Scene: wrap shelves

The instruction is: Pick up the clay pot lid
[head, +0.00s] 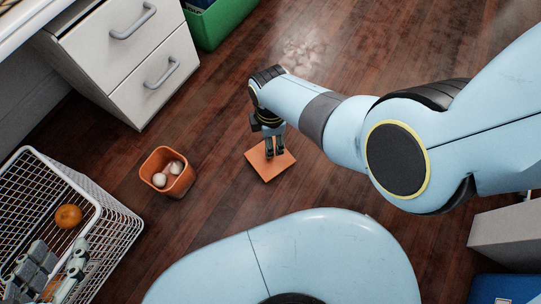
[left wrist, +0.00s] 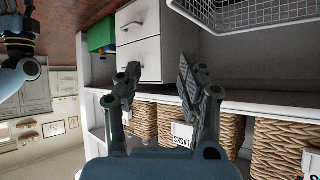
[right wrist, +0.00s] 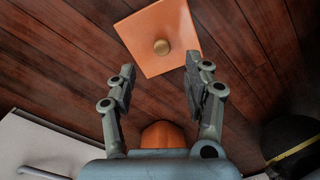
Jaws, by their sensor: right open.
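The clay pot lid is a flat orange square (head: 262,168) lying on the wooden floor. My left gripper (head: 55,266) is at the lower left, over the wire basket in the picture. Its fingers (left wrist: 158,70) are apart and empty.
An orange pot (head: 151,176) with white round things inside stands left of the lid. A white wire basket (head: 115,232) holds an orange fruit (head: 68,216). A white drawer cabinet (head: 150,75) and green bin (head: 222,22) stand behind. Floor around the lid is clear.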

